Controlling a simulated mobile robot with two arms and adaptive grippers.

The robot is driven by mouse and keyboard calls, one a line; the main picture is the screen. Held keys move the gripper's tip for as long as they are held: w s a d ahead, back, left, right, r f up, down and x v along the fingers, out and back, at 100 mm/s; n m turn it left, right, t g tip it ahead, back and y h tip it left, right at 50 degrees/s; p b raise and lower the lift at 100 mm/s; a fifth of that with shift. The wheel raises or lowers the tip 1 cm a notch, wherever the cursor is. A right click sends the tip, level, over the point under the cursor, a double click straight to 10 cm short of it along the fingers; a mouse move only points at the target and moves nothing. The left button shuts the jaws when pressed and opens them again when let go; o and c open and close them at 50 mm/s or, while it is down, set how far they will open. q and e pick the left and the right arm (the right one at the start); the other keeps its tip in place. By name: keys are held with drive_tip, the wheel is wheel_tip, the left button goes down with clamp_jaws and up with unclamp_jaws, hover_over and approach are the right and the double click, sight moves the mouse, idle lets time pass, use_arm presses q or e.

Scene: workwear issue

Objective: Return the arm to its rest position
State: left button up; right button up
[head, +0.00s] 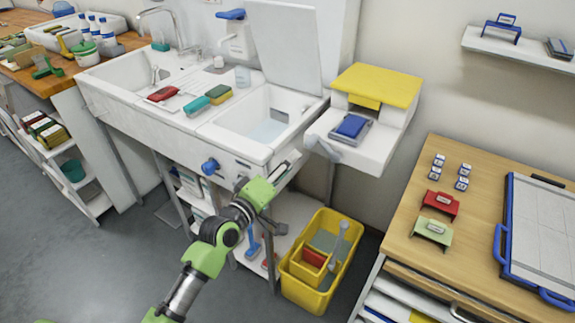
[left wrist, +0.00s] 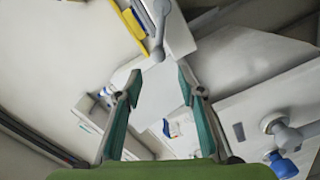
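My left arm reaches up from the bottom of the head view. Its left gripper (head: 284,170) is at the front right corner of the sink unit (head: 240,140), seen from above. In the left wrist view the two fingers of the left gripper (left wrist: 157,84) stand apart, with nothing held between them. Pale surfaces lie behind the gap. I cannot tell whether the gripper touches the sink edge. My right gripper is in neither view.
A white stand with a yellow top (head: 376,84) and a blue item (head: 352,126) is right of the sink. A yellow bin (head: 348,262) stands on the floor below. A wooden table (head: 480,190) is at the right. Open floor (head: 90,270) lies at the left.

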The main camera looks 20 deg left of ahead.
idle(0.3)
use_arm(q)
drive_tip(key=s+a+f+m+g+y, duration=0.15)
drive_tip(key=s+f, duration=0.35)
drive_tip(key=f, duration=0.8)
drive_tip(key=s+a+f+m+g+y, duration=0.1)
drive_tip(key=s+a+f+g, duration=0.3)
drive_tip(key=f, duration=0.8)
drive_tip(key=s+d+f+m+g+y, duration=0.15)
drive_tip(key=s+f, duration=0.35)
drive_tip(key=f, duration=0.8)
drive_tip(key=s+a+f+m+g, duration=0.1)
drive_tip(key=s+f+m+g, duration=0.1)
drive_tip(key=s+f, duration=0.7)
drive_tip(key=s+a+f+m+g, duration=0.25)
drive_tip(key=s+f, duration=0.35)
drive_tip(key=s, duration=0.5)
drive_tip(key=s+f+m+g, duration=0.1)
drive_tip(key=s+f+g, duration=0.1)
drive_tip(key=s, duration=0.9)
drive_tip(key=s+f+m+g+y, duration=0.1)
drive_tip(key=s+f, duration=0.4)
drive_tip(key=s, duration=0.6)
drive_tip(key=shift+a+m+g+y, duration=0.2)
drive_tip(key=shift+m+g+y, duration=0.1)
drive_tip(key=shift+m+g, duration=0.4)
drive_tip(key=shift+w, duration=0.1)
